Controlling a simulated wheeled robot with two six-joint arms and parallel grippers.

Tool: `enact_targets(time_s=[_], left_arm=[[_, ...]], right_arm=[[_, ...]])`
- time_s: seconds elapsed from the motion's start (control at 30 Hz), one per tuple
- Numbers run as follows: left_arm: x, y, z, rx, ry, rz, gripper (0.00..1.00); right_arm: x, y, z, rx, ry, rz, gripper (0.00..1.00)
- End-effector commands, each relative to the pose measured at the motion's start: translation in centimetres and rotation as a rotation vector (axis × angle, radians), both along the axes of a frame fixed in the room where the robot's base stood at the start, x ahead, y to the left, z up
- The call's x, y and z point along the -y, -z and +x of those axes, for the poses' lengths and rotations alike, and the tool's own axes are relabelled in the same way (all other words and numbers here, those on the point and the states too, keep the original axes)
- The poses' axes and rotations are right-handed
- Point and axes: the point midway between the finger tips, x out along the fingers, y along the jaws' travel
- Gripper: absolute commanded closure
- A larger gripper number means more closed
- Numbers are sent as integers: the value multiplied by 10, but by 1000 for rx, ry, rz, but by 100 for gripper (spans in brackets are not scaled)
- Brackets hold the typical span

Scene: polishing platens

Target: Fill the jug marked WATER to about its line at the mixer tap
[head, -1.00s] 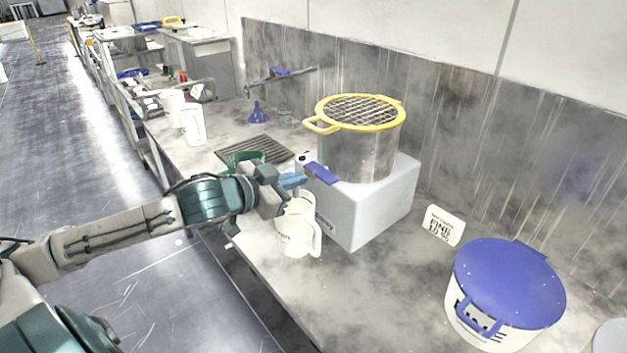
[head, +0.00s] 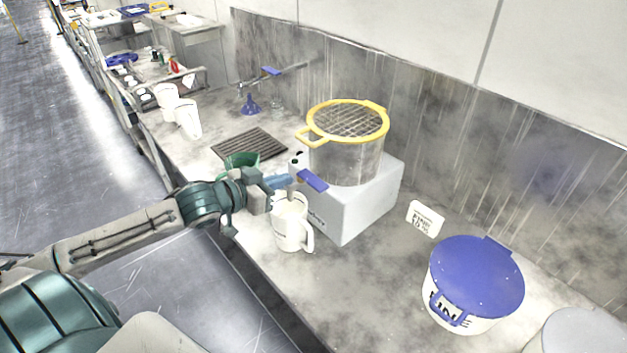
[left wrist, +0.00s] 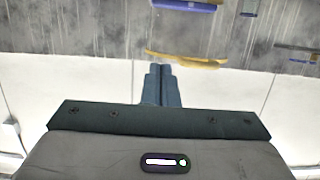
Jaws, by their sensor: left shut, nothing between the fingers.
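A white jug (head: 289,226) stands upright on the counter, its handle to the right. Dark marking on its side is too small to read. A blue tap lever (head: 312,180) sticks out just above it, in front of a grey block (head: 345,215) that bears a steel pot (head: 345,158) with a yellow rim. My left gripper (head: 282,181) is shut and empty, its pale blue fingers above the jug's mouth and close to the lever; I cannot tell whether they touch it. Its shut fingers show in the left wrist view (left wrist: 160,80). Water is not visible. My right gripper is out of view.
Two white jugs (head: 187,117) stand further back left. A wall tap with a blue lever (head: 271,71) is behind a drain grate (head: 250,146). A green container (head: 241,163) sits behind my gripper. A blue-lidded bucket (head: 472,280) and a sign (head: 425,218) stand right.

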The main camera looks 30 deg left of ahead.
Motion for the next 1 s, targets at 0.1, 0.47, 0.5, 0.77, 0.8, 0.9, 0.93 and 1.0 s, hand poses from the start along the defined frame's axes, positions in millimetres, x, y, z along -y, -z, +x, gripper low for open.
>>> enact_targets(time_s=[0.1,0.47,0.5,0.77,0.8,0.9,0.93,1.0], left_arm=[[0,0,0,1,0,0,100],[8,8,23,5,-4,-6,100],[9,11,27,5,-2,-4,100],[18,17,52,6,-2,-5,100],[19,18,57,6,-3,-5,100],[24,21,68,3,-1,-5,100],[26,21,72,6,1,-5,100],[28,23,82,5,-2,-5,100]], right_arm=[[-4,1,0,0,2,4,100],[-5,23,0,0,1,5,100],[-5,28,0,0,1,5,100],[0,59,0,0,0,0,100],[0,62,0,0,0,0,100],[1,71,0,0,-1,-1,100],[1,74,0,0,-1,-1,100],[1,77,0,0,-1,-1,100]])
